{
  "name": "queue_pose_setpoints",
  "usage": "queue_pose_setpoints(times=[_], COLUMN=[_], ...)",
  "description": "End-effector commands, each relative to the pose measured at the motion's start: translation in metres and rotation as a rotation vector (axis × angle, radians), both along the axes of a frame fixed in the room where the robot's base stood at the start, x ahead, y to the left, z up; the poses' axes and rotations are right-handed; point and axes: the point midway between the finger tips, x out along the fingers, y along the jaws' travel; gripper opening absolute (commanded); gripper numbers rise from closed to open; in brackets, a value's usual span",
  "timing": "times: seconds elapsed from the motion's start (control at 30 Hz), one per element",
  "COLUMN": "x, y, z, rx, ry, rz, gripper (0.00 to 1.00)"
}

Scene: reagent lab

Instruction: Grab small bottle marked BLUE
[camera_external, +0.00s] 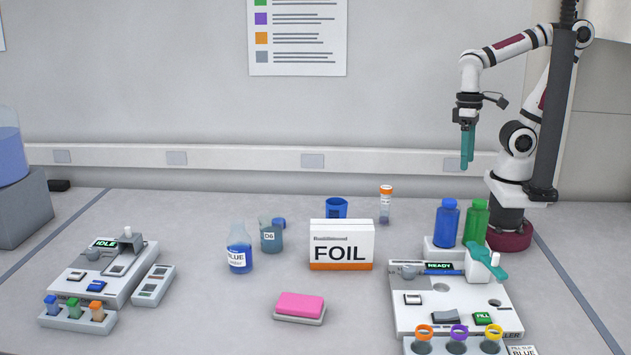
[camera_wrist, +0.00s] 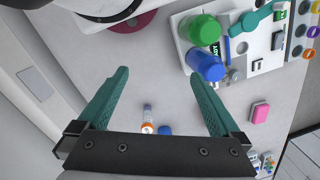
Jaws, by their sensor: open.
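A small clear bottle of blue liquid with a white label reading BLUE (camera_external: 238,258) stands upright on the bench, left of the middle in the external view. I cannot make it out in the wrist view. My gripper (camera_external: 467,164) hangs high above the bench at the right back, far from that bottle, with its teal fingers pointing down. In the wrist view my gripper (camera_wrist: 160,73) has its fingers spread wide with nothing held between them.
A FOIL box (camera_external: 341,246), beaker (camera_external: 270,238), blue cup (camera_external: 337,207) and orange-capped vial (camera_external: 385,206) stand near the middle. Blue (camera_external: 447,224) and green (camera_external: 476,222) bottles stand by the READY device. A pink sponge (camera_external: 300,306) lies in front. An IDLE device (camera_external: 97,272) is left.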

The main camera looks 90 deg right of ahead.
Motion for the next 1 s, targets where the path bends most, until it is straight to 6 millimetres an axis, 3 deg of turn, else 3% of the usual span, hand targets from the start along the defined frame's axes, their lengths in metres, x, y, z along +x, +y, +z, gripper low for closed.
queue_pose_setpoints(times=[0.07,0.13,0.17,0.2,0.27,0.3,0.37,0.4,0.43,0.5,0.6,0.63,0.7,0.77,1.0], x=[0.03,0.084,0.114,0.159,0.231,0.28,0.351,0.393,0.421,0.467,0.497,0.5,0.503,0.504,0.504], y=[-0.028,-0.064,-0.078,-0.09,-0.095,-0.088,-0.062,-0.035,-0.012,0.049,0.124,0.14,0.167,0.178,0.18], z=[0.003,0.009,0.011,0.014,0.016,0.014,0.005,-0.005,-0.014,-0.04,-0.077,-0.086,-0.1,-0.109,-0.159], rx=[-0.151,-0.372,-0.476,-0.617,-0.826,-0.967,-1.183,-1.327,-1.437,-1.678,-1.962,2.005,1.958,1.937,1.933], ry=[0.034,0.081,0.104,0.14,0.198,0.24,0.308,0.357,0.393,0.474,0.566,-0.581,-0.569,-0.565,-0.564], rz=[0.183,0.465,0.605,0.795,1.08,1.269,1.548,1.723,1.843,2.084,2.308,-2.326,-2.21,-2.16,-2.148], gripper=[1.0,1.0,1.0,1.0,1.0,1.0,1.0,1.0,1.0,1.0,1.0,1.0,1.0,1.0,1.0])
